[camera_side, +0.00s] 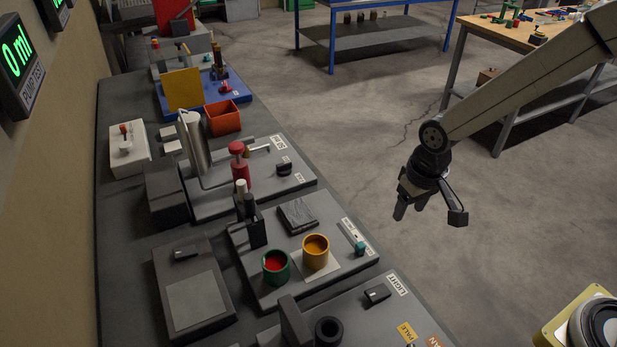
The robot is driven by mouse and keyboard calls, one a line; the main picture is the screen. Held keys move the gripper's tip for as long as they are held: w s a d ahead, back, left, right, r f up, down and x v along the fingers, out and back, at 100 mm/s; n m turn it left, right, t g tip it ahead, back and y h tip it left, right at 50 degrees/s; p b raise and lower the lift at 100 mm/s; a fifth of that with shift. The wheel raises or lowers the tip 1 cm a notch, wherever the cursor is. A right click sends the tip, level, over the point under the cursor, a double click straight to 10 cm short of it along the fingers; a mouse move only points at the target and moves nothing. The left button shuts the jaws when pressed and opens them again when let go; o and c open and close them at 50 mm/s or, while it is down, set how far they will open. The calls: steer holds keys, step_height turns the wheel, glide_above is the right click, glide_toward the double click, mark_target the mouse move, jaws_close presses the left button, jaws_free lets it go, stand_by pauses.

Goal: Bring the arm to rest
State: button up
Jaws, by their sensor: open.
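My gripper (411,206) hangs from the arm that comes in from the upper right. It is over the floor, to the right of the long grey bench (268,112). Its fingers point down and are apart, with nothing seen between them. It touches nothing in view.
The bench holds a green cup with red inside (277,267), a yellow cup (316,252), a red-topped post (239,166) and an orange bin (222,118). A blue-framed table (372,27) and a wooden-topped table (500,35) stand behind. The floor (345,125) between is clear.

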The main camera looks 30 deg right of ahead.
steer(key=s+d+r+t, duration=0.1)
steer(key=s+d+r, duration=0.1)
steer(key=s+d, duration=0.5)
steer(key=shift+s+d+t, duration=0.3)
steer(key=shift+s+d, duration=0.1)
steer(key=shift+d, duration=0.2)
steer(key=shift+r, duration=0.1)
stand_by(1.3)
